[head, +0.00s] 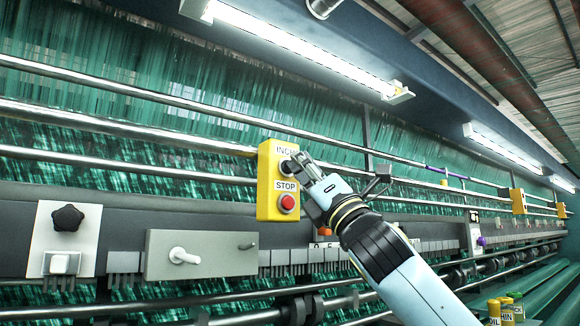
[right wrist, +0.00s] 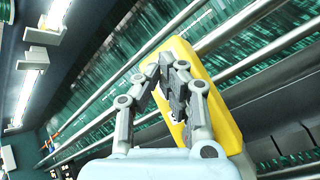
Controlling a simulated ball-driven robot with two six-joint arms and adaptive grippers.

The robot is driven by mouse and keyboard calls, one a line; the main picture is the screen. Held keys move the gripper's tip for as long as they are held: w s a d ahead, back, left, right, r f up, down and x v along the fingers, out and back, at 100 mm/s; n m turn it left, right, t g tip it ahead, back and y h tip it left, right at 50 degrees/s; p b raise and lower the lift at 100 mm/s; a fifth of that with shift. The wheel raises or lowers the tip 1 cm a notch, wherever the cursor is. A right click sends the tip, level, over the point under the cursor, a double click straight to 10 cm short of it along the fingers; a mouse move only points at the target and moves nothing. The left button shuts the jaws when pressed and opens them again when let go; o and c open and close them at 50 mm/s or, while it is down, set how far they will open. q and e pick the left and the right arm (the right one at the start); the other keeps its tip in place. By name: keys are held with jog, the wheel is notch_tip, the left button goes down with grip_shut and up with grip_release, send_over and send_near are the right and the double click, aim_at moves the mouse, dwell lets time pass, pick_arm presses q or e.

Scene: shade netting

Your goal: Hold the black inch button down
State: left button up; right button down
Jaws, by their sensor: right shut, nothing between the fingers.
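The yellow control box (head: 264,190) has an INCH label at the top and a STOP label below it. The black inch button (head: 286,167) is under the INCH label, mostly covered by my right gripper. The red stop button (head: 287,203) is lower on the box and clear of the fingers. My right gripper (head: 297,162) is shut and empty, its fingertips at the inch button; I cannot tell whether the button is pressed in. In the right wrist view my shut fingers (right wrist: 170,62) lie in front of the yellow box (right wrist: 222,112), and the button is hidden. My left gripper is not in view.
A white plate with a black star knob (head: 68,217) and a grey panel with a white lever (head: 184,256) are to the left. Metal rails (head: 130,92) run across green netting. Several small bottles (head: 506,308) stand at the lower right.

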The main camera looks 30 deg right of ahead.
jog(key=shift+s+f, duration=0.1)
jog(key=shift+s+b, duration=0.55)
jog(key=shift+s, duration=0.25)
jog(key=s+b, duration=0.2)
jog(key=s, duration=0.1)
jog(key=s+b, duration=0.2)
jog(key=shift+d, duration=0.25)
dwell(0.8)
